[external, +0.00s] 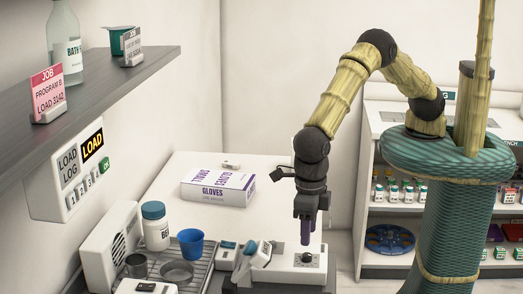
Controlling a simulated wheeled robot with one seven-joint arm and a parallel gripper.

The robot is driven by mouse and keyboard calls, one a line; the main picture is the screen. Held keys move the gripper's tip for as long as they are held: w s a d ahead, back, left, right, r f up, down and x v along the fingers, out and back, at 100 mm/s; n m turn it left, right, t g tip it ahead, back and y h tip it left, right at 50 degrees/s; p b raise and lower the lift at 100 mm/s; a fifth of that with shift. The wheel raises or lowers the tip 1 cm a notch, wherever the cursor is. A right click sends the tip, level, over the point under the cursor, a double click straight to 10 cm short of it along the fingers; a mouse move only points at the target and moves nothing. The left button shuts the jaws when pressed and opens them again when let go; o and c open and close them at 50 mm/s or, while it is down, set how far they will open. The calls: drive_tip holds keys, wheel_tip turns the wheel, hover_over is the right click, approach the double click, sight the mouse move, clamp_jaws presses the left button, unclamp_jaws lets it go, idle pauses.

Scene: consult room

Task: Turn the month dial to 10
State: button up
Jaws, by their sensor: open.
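My gripper (306,236) points straight down above a small white device (285,276) at the front edge of the table. A dark round knob (307,258) on a pale plate sits on the device's top, just below my fingertips. It appears to be the month dial, but its numbers are too small to read. The jaws are open, with a purple part showing between or on the fingers. I cannot tell whether the fingers touch the knob or stay just above it.
Left of the device are stamp-like items (257,254), a tray (205,259) with a blue cup (190,244), and a white bottle with blue lid (155,226). A shelf (100,88) juts out at upper left.

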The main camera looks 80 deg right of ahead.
sight(307, 255)
wheel_tip(307, 255, down, 6)
drive_tip(key=shift+d+f+p, duration=0.1)
drive_tip(key=shift+d+p, duration=0.05)
drive_tip(key=shift+p, duration=0.6)
clamp_jaws()
